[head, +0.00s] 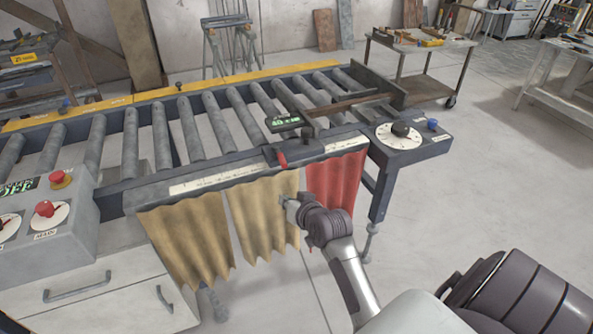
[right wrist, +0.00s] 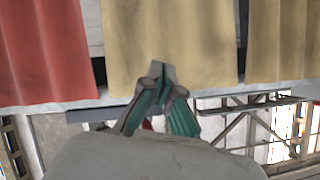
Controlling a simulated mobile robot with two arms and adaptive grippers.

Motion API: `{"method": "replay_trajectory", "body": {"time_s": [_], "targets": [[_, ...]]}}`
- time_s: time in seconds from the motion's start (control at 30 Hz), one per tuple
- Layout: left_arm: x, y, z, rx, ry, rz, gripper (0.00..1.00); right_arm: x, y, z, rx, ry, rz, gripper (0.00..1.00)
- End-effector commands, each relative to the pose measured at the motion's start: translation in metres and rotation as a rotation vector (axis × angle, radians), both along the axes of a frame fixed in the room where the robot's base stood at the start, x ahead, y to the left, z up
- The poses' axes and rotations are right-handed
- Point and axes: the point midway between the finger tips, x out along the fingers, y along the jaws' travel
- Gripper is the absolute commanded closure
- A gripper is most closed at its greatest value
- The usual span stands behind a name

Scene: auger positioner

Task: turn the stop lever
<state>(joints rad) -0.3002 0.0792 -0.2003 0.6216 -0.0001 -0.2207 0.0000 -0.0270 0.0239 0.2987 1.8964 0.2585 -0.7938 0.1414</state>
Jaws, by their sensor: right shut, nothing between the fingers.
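The stop lever (head: 282,160) is a small red handle on the dark stop carriage (head: 310,146) that sits on the conveyor's front rail. My right gripper (head: 286,201) is below the lever in the head view, in front of the tan curtain. Its teal fingers (right wrist: 160,78) are together and empty in the right wrist view, with the tan curtain (right wrist: 165,40) behind them. The gripper is apart from the lever. I cannot tell whether it touches the cloth. My left gripper is not in view.
The red curtain (head: 334,185) hangs to the right of the tan ones. A dial panel (head: 410,138) is at the conveyor's right end. A control box (head: 50,215) with red knobs stands at left. Rollers (head: 190,128) fill the conveyor top.

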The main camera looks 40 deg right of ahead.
Motion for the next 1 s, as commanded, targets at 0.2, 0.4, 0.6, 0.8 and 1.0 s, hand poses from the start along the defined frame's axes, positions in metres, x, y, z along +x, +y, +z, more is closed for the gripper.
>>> {"method": "replay_trajectory", "body": {"time_s": [0.2,0.4,0.6,0.8,1.0], "targets": [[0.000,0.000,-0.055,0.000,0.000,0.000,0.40,-0.010,-0.046,-0.045,0.441,-0.028,-0.033,1.00],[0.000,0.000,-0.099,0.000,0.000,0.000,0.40,-0.025,-0.089,-0.031,0.904,-0.126,0.005,1.00],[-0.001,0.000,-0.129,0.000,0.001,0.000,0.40,-0.049,-0.124,0.016,1.244,-0.241,0.123,1.00],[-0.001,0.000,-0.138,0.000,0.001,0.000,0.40,-0.066,-0.139,0.047,1.380,-0.297,0.208,1.00],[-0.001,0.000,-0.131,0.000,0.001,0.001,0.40,-0.052,-0.132,0.056,1.395,-0.303,0.219,1.00]]}}
